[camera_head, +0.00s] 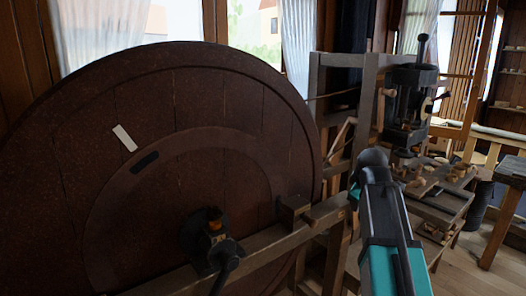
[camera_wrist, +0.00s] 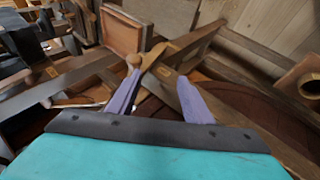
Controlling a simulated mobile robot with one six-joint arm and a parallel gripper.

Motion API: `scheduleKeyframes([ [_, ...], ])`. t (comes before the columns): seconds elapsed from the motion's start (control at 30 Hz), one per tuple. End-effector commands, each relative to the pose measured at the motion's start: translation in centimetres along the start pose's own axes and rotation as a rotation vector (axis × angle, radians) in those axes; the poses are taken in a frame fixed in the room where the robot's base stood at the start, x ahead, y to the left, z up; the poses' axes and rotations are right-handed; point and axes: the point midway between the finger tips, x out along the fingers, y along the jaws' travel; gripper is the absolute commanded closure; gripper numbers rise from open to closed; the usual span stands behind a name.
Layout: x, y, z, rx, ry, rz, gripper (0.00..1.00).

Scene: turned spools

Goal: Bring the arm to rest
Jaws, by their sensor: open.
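My gripper (camera_wrist: 157,84) shows in the wrist view as two purple fingers rising from a dark plate on a teal body. The fingers stand apart, and I see nothing held between them. A small round wooden knob (camera_wrist: 133,60) appears close to the left fingertip; I cannot tell whether it touches. In the head view my teal and black arm (camera_head: 393,240) reaches up from the lower right, in front of the wooden frame. The gripper itself is hidden there.
A large dark wooden wheel (camera_head: 80,150) fills the left of the head view, with a wooden beam (camera_head: 270,245) across its front. A black machine (camera_head: 408,105) stands on a cluttered bench behind the arm. Open floor (camera_head: 480,265) shows at lower right. Wooden beams (camera_wrist: 80,72) lie close beyond the fingers.

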Motion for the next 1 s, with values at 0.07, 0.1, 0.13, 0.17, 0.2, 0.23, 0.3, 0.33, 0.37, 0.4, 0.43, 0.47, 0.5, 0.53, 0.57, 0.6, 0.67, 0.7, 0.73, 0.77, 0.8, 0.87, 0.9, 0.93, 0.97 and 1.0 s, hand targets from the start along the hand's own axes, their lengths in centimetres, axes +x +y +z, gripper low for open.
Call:
scheduleKeyframes([
  [0.07,2.1,-1.9,0.1,-0.01,-0.015,-0.034,0.54],
  [0.1,3.1,-2.8,0.3,-0.015,-0.022,-0.05,0.54],
  [0.13,3.8,-3.4,0.4,-0.018,-0.027,-0.061,0.54],
  [0.17,4.5,-4.1,0.5,-0.022,-0.032,-0.073,0.54],
  [0.2,5.4,-5.0,0.7,-0.026,-0.039,-0.088,0.54],
  [0.23,6.1,-5.7,0.8,-0.029,-0.045,-0.099,0.54],
  [0.3,7.6,-7.3,1.2,-0.037,-0.057,-0.126,0.54],
  [0.33,8.2,-8.1,1.3,-0.04,-0.062,-0.137,0.54],
  [0.37,8.8,-8.8,1.5,-0.043,-0.067,-0.149,0.54],
  [0.4,9.7,-9.8,1.7,-0.047,-0.075,-0.164,0.54],
  [0.43,10.2,-10.5,1.9,-0.051,-0.08,-0.175,0.54],
  [0.47,10.9,-11.3,2.1,-0.054,-0.085,-0.187,0.54],
  [0.5,11.6,-12.3,2.3,-0.058,-0.092,-0.202,0.54],
  [0.53,12.2,-13.1,2.5,-0.062,-0.097,-0.214,0.54],
  [0.57,12.7,-13.8,2.7,-0.065,-0.103,-0.225,0.54],
  [0.6,13.4,-14.9,3.1,-0.069,-0.11,-0.24,0.54],
  [0.67,14.5,-16.4,3.5,-0.074,-0.121,-0.262,0.54],
  [0.7,15.1,-17.4,3.9,-0.077,-0.128,-0.278,0.54],
  [0.73,15.6,-18.2,4.1,-0.078,-0.134,-0.289,0.54],
  [0.77,16.1,-19.1,4.4,-0.08,-0.139,-0.3,0.54],
  [0.8,16.7,-20.1,4.7,-0.082,-0.147,-0.315,0.54],
  [0.87,17.6,-21.7,5.2,-0.084,-0.158,-0.337,0.54],
  [0.9,18.1,-22.8,5.6,-0.084,-0.166,-0.352,0.54],
  [0.93,18.5,-23.6,5.9,-0.084,-0.172,-0.362,0.54],
  [0.97,18.9,-24.4,6.2,-0.084,-0.179,-0.373,0.54],
  [1.0,19.4,-25.5,6.6,-0.083,-0.187,-0.388,0.54],
])
